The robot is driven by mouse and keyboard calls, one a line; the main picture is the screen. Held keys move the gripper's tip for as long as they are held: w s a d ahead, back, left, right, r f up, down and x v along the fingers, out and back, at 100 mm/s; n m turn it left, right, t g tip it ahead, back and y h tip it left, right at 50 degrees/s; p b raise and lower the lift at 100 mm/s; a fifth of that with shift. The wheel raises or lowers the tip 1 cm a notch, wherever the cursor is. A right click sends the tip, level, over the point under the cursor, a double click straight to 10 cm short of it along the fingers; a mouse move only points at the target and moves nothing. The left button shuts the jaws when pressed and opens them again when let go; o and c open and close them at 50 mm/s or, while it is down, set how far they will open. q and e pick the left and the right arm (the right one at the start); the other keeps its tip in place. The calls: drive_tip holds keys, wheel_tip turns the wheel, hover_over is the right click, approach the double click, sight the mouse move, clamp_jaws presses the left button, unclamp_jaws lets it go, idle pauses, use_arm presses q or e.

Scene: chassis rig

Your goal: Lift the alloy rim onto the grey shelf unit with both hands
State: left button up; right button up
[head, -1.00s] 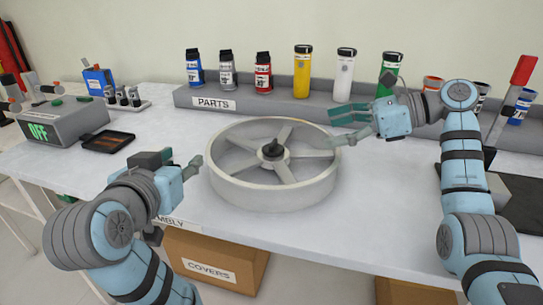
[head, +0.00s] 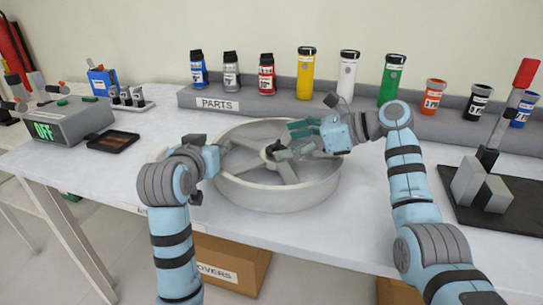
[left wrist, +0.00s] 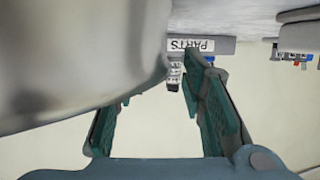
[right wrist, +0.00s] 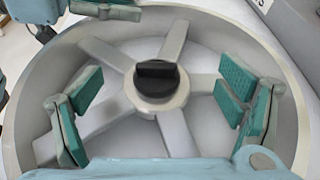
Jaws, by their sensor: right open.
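The alloy rim (head: 325,190) lies flat on the table, a pale ring with several spokes and a dark central knob (right wrist: 157,78). My left gripper (head: 217,158) is at the rim's left edge. In the left wrist view its fingers (left wrist: 155,100) are spread, with the rim's wall (left wrist: 75,65) filling the upper left; contact cannot be told. My right gripper (head: 290,141) is open above the rim. In the right wrist view its fingers (right wrist: 160,92) stand apart on either side of the knob. A long grey unit (head: 285,105) marked PARTS runs along the back.
Several coloured canisters (head: 305,75) stand on and along the grey unit. A grey OFF box (head: 65,122) and a dark tray (head: 113,141) are at the left. A black mat with grey blocks (head: 470,185) is at the right. A COVERS carton (head: 230,265) sits below the table.

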use_arm(q)
drive_tip(key=shift+x, duration=0.8)
use_arm(e)
drive_tip(key=shift+x, duration=0.9)
use_arm(q)
drive_tip(key=c, duration=0.8)
use_arm(e)
drive_tip(key=c, duration=0.8)
use_arm(q)
clamp_jaws()
use_arm(e)
drive_tip(key=c, duration=0.3)
drive_tip(key=shift+s, duration=0.1)
drive_tip(key=c, duration=1)
use_arm(q)
drive_tip(key=shift+r, duration=0.1)
use_arm(e)
clamp_jaws()
use_arm(q)
drive_tip(key=shift+r, duration=0.1)
use_arm(e)
drive_tip(key=shift+r, duration=0.1)
